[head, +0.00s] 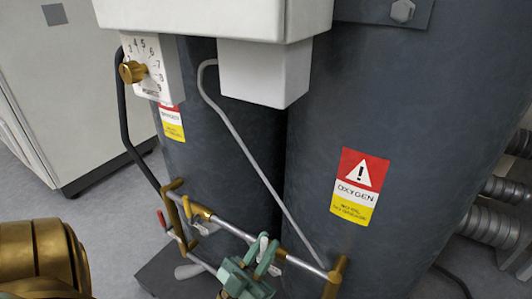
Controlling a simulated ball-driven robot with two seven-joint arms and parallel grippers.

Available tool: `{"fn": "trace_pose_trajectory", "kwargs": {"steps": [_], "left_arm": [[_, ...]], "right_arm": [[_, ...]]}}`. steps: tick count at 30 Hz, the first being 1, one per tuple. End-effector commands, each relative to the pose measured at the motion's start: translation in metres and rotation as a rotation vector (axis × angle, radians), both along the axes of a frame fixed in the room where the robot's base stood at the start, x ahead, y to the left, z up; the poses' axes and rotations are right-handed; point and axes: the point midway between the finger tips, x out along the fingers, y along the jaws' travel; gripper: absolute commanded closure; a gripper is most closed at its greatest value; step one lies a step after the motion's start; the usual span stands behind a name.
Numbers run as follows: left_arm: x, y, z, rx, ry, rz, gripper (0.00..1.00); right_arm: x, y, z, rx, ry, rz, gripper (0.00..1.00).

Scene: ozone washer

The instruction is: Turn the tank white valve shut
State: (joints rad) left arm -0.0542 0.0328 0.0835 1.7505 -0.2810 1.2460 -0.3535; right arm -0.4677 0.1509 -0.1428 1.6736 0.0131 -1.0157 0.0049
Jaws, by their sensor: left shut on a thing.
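My left gripper (264,258), with green fingers, is at the bottom centre of the head view, at the pipe low in front of the tanks. It is shut on the white valve (263,240), a small light handle on the pipe. The fingers hide much of the handle, so its exact angle is hard to tell. The grey pipe (228,226) runs between brass fittings in front of the dark tanks (310,150). My right gripper is not in view.
A red-handled valve (161,219) and another pale lever (189,270) sit left of the gripper. A brass knob (132,72) with a numbered dial is at upper left. The right tank carries an oxygen label (359,187). Corrugated ducts (490,212) stand at right.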

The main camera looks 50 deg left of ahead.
Motion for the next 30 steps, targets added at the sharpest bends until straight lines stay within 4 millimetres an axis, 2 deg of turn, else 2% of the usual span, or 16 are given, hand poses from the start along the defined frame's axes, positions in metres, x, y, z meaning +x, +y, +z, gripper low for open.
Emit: {"fn": "trace_pose_trajectory", "kwargs": {"steps": [16, 17, 19, 30], "left_arm": [[-0.0005, 0.0016, -0.0009, -0.029, -0.005, -0.001, 1.0], [-0.0005, 0.0016, -0.0009, -0.029, -0.005, -0.001, 0.81], [-0.0005, 0.0016, -0.0009, -0.028, -0.005, 0.0, 0.62], [-0.0041, 0.0009, -0.0044, -0.026, -0.005, -0.001, 0.62]], "right_arm": [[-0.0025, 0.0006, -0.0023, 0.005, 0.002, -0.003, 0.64], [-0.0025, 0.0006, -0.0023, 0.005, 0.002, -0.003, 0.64], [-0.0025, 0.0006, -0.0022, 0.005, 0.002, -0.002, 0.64], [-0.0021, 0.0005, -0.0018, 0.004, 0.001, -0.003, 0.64]]}}
